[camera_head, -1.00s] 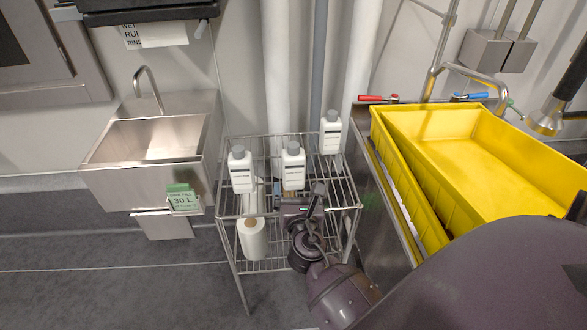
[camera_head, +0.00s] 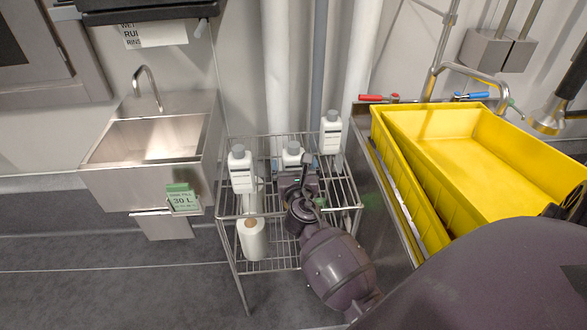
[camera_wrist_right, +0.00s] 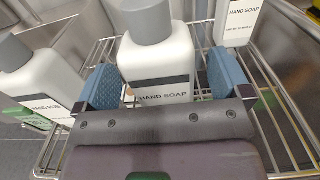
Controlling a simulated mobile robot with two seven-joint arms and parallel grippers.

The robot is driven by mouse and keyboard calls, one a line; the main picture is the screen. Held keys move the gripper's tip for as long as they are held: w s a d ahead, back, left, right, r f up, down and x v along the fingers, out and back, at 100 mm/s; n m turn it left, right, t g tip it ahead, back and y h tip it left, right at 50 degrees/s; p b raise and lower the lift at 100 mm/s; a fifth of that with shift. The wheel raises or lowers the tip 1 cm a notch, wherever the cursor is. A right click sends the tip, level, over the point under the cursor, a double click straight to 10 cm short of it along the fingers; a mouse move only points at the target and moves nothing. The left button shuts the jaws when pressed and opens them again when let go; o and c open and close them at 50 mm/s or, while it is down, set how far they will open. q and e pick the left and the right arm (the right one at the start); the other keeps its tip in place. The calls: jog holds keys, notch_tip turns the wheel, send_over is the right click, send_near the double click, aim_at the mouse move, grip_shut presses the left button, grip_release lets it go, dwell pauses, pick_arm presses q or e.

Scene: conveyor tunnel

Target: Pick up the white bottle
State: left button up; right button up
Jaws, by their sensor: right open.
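Three white bottles with grey caps stand on the wire rack: a left bottle (camera_head: 240,172), a middle bottle (camera_head: 291,154) and a back right bottle (camera_head: 331,132). My right gripper (camera_head: 291,170) is at the middle bottle and hides its lower part in the head view. In the wrist view, the middle bottle (camera_wrist_right: 158,58), labelled HAND SOAP, stands upright between the open blue fingers of my right gripper (camera_wrist_right: 163,80). Gaps show on both sides of it. The left bottle (camera_wrist_right: 38,80) and back right bottle (camera_wrist_right: 238,22) flank it. My left gripper is not in view.
A steel sink (camera_head: 150,140) with a green-topped sign (camera_head: 181,198) is at left. Yellow bins (camera_head: 480,160) stand at right. Pipes and a wall are behind the rack.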

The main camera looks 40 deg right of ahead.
jog(key=shift+x, duration=1.15)
jog(key=shift+c, duration=0.4)
jog(key=c, duration=1.2)
